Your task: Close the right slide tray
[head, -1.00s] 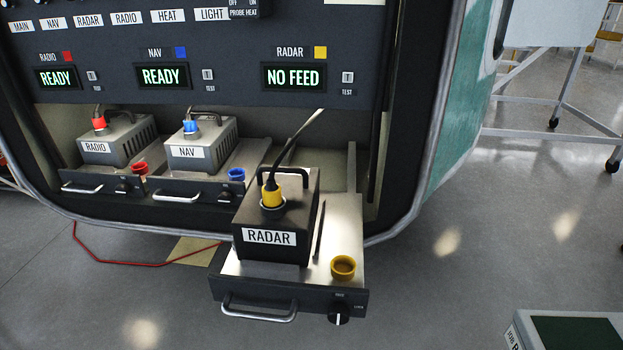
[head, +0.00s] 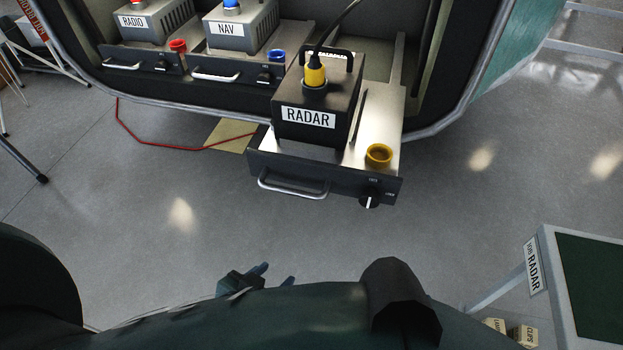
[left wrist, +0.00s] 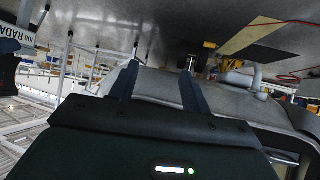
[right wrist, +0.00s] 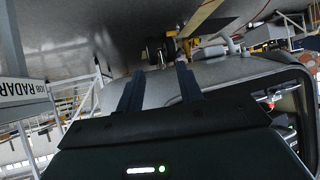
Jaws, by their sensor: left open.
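The right slide tray (head: 272,172) is pulled well out of the bay in the head view, with its front handle (head: 293,186) facing me. A black RADAR box (head: 318,110) sits on it, with a yellow connector (head: 315,76) and cable on top. A yellow ring-shaped cap (head: 379,154) and a dark front knob (head: 370,198) are at the tray's right. My left gripper (head: 274,276) is open and empty, below and apart from the handle; its fingers also show in the left wrist view (left wrist: 157,85). My right gripper (right wrist: 160,88) is open and empty in the right wrist view.
The RADIO tray (head: 140,60) and NAV tray (head: 222,74) sit farther back in the bay to the left. A stand with a green top (head: 598,275) is at the lower right. A red cable (head: 170,147) lies on the floor. Floor before the tray is clear.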

